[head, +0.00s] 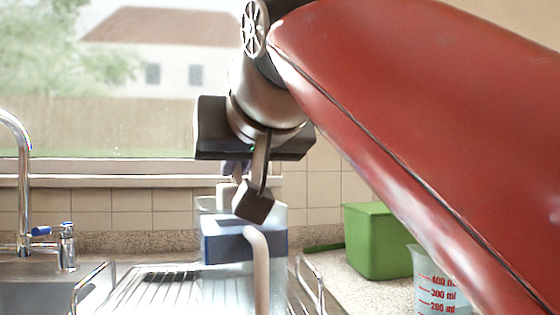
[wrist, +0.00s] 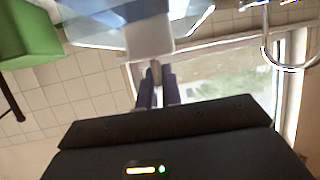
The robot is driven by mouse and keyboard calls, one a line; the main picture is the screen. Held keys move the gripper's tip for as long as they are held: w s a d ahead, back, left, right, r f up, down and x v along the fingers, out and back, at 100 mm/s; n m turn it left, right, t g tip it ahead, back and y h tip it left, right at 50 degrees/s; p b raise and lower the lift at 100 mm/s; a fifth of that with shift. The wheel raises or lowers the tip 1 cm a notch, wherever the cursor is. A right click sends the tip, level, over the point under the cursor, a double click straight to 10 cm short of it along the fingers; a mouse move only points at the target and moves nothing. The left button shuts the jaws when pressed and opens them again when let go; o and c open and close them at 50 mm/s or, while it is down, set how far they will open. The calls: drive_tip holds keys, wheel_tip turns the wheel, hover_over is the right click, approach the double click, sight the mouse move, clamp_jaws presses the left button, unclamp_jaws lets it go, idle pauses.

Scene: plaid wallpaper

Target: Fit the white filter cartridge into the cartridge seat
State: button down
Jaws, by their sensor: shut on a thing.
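The white filter cartridge (wrist: 150,38) hangs below my gripper (wrist: 158,88), whose fingers are shut on its narrow top stem. In the head view the cartridge (head: 228,194) shows as a pale shape at the top of a clear jug (head: 216,279) with a blue band and a beige handle. A dark part of my wrist partly covers it. My gripper's bluish fingers (head: 236,167) are just above the jug. The jug also shows behind the cartridge in the wrist view (wrist: 100,30). I cannot make out the cartridge seat, or whether the cartridge touches it.
A ribbed metal drainboard (head: 150,290) and sink (head: 35,292) lie left of the jug, with a tall tap (head: 24,190). A green box (head: 378,240) and a measuring cup (head: 436,290) stand on the counter to the right. A window is behind.

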drive_tip(key=shift+f+b, duration=1.65)
drive_tip(key=shift+f, duration=0.3)
drive_tip(key=c, duration=1.5)
unclamp_jaws()
